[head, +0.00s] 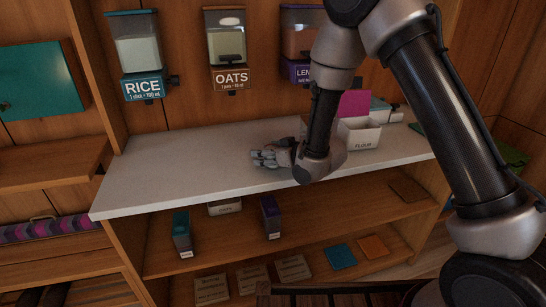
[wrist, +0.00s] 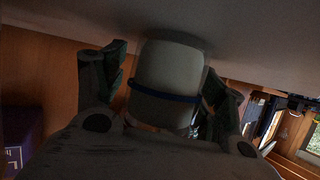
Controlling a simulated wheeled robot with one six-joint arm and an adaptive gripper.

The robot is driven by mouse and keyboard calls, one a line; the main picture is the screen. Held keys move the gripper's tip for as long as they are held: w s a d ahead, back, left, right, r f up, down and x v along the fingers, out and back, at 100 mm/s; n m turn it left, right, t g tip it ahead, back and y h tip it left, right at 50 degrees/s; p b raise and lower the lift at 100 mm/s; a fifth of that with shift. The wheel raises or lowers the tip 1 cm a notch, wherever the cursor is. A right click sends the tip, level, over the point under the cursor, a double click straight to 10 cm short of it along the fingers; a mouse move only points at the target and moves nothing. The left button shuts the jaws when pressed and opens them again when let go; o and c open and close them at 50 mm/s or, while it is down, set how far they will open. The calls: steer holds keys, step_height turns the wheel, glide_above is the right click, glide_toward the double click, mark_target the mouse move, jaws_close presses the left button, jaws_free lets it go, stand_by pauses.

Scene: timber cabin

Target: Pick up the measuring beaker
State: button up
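The measuring beaker (wrist: 170,72) is a pale, rounded cup with a blue band in the wrist view. It lies between the two fingers of my gripper (wrist: 165,88). A narrow gap shows between the left finger and the beaker; the right finger is very close to it, and contact there is unclear. The fingers look open around it. In the head view my gripper (head: 264,158) is low over the white counter (head: 180,165), near its front edge. The beaker is hard to make out there, largely hidden by the fingers.
Rice (head: 140,55), oats (head: 228,45) and lentil (head: 298,40) dispensers hang on the back wall. A white flour bin (head: 359,135) stands right of my wrist, with a magenta item (head: 354,103) behind. The counter's left part is clear. Boxes stand on the shelf below.

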steer(key=c, duration=1.1)
steer(key=shift+r, duration=0.2)
